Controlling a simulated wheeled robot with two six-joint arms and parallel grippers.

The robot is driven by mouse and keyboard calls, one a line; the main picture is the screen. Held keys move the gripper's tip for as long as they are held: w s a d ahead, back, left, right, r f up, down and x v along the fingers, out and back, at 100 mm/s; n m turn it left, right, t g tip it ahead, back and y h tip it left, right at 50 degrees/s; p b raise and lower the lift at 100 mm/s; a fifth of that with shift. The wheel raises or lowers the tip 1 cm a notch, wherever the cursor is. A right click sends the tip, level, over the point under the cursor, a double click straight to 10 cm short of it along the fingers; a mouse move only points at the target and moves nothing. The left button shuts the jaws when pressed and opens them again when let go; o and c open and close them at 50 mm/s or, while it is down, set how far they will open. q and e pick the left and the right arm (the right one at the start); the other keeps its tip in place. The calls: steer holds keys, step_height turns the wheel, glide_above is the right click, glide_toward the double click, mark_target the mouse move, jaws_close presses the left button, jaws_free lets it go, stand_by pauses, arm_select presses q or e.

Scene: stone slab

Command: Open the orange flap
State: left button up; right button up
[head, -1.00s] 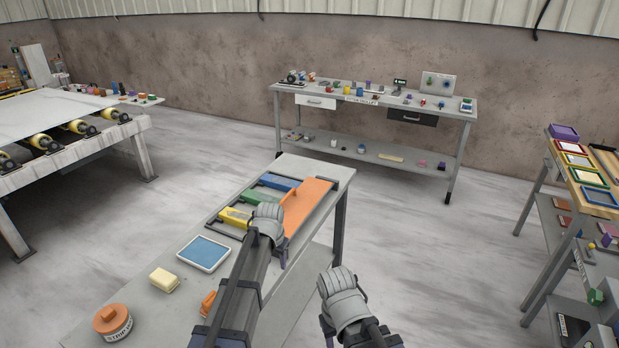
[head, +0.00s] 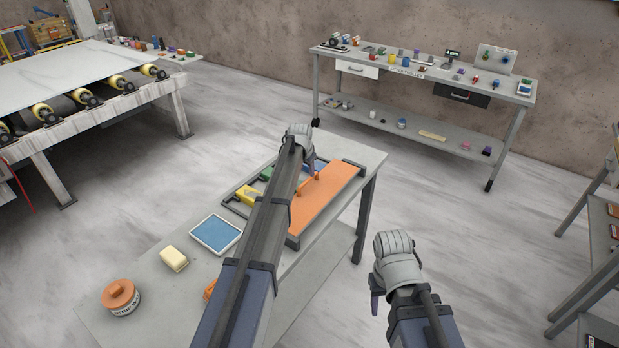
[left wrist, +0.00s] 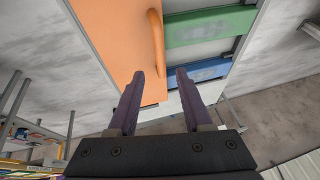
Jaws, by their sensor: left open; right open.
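The orange flap (head: 334,196) lies over the right part of a dark-framed rack on the grey bench. Its orange bar handle (head: 309,187) stands along its left edge. In the left wrist view the flap (left wrist: 108,40) fills the upper left and its handle (left wrist: 156,42) is just beyond the fingertips. My left gripper (left wrist: 158,76) is open and empty, near one end of the handle. In the head view the left gripper (head: 312,166) is over the rack's far end, and its arm hides part of the rack. My right gripper (head: 376,296) hangs right of the bench, fingers largely hidden.
Green (left wrist: 210,27) and blue (left wrist: 205,70) bars lie beside the flap, with a yellow block (head: 249,194) nearer. Floor right of the bench is clear.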

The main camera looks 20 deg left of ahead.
mark_target(308, 179)
arm_select(q)
steer(key=b+x, duration=0.6)
steer(key=x, duration=0.1)
steer(key=shift+f, duration=0.25)
steer(key=shift+r, duration=0.1)
jaws_close()
stand_by(1.1)
